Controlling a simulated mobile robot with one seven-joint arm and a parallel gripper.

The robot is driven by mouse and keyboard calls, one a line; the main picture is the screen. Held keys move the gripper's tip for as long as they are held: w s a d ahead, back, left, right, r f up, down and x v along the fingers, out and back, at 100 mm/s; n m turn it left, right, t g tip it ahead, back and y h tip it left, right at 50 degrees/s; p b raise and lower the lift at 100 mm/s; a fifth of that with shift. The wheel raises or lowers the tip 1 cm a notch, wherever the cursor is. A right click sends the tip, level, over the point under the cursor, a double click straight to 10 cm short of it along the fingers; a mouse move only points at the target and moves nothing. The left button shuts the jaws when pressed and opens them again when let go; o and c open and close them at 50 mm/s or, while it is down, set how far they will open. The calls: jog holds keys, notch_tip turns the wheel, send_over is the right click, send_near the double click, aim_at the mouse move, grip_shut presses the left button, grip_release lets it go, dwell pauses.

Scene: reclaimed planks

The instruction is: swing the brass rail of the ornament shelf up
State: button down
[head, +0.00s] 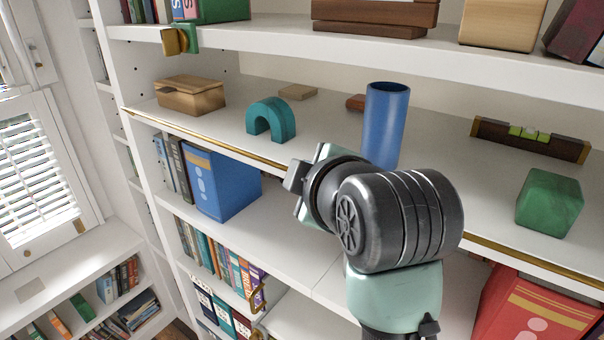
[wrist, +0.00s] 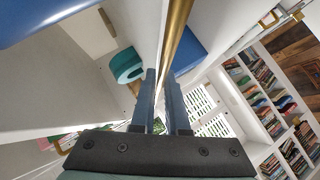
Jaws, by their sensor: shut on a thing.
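The brass rail (head: 220,147) runs along the front edge of the ornament shelf (head: 225,122) in the head view, down at the board's edge. My arm covers its middle stretch, and it shows again at the right. In the wrist view the rail (wrist: 178,30) comes down between the two fingers of my gripper (wrist: 164,76), which is shut on it. In the head view the fingers are mostly hidden behind my wrist. On the shelf stand a wooden box (head: 190,95), a teal arch (head: 270,120), a blue cylinder (head: 384,125), a spirit level (head: 530,140) and a green block (head: 549,202).
A shelf above (head: 270,40) holds books and boxes. Below are a blue binder (head: 222,182), rows of books (head: 222,262) and a red binder (head: 535,310). A window with blinds (head: 25,165) is at the left. Open space lies in front of the shelves at left.

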jog(key=shift+r, duration=0.1)
dwell(0.3)
jog(key=c, duration=0.9)
grip_release()
jog(key=shift+b+v, duration=1.8)
jog(key=shift+v, duration=4.65)
jog(key=shift+c, duration=0.2)
